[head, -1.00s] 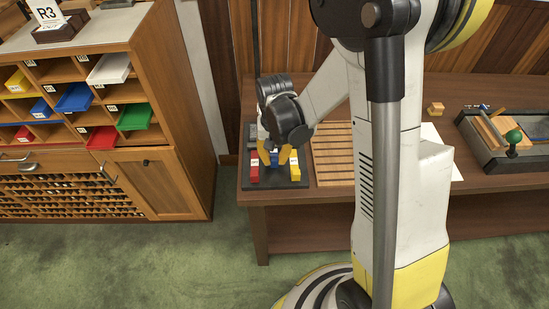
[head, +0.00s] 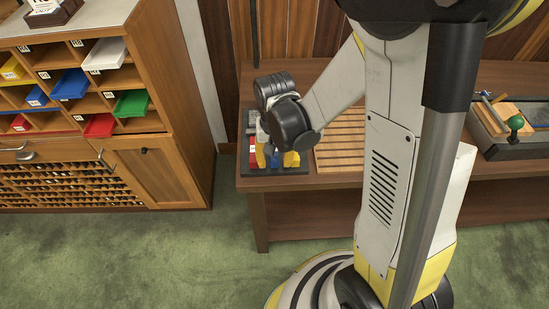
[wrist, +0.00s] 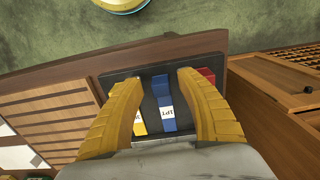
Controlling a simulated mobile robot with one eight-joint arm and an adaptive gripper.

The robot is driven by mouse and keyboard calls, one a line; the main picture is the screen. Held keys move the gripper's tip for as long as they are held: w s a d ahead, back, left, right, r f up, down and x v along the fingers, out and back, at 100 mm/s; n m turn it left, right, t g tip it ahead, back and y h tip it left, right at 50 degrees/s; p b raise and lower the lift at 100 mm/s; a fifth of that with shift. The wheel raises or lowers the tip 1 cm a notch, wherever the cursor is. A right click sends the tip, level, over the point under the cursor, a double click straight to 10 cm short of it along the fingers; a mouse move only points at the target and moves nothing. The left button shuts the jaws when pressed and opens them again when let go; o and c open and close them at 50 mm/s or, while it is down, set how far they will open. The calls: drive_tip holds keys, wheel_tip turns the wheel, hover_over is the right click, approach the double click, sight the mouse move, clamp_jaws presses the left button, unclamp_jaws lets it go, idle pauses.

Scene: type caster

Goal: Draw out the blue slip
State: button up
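The blue slip (wrist: 161,92) lies in a dark tray (wrist: 120,78) on the bench, its white printed label facing my wrist camera. A yellow slip (wrist: 140,121) is to its left and a red slip (wrist: 207,75) to its right in the wrist view. My gripper (wrist: 158,82) is open and empty, with one yellow finger on each side of the blue slip. I cannot tell whether the fingers touch anything. In the head view my gripper (head: 276,158) is over the tray and mostly hides the slips.
A wooden slatted board (head: 339,150) lies beside the tray on the bench (head: 300,182). A wooden cabinet (head: 165,75) with coloured bins stands to the left. A clamp-like fixture with a green knob (head: 516,123) is at the far right. Green floor is open in front.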

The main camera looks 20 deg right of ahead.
drive_tip(key=shift+w, duration=0.1)
wheel_tip(320, 180, up, 12)
idle(0.5)
drive_tip(key=shift+r, duration=0.1)
drive_tip(key=s+d+r+n+t, duration=0.1)
drive_tip(key=s+r+n+t, duration=0.2)
drive_tip(key=s+r+t, duration=0.4)
drive_tip(key=shift+s+d+r+n, duration=0.3)
drive_tip(key=shift+d, duration=0.05)
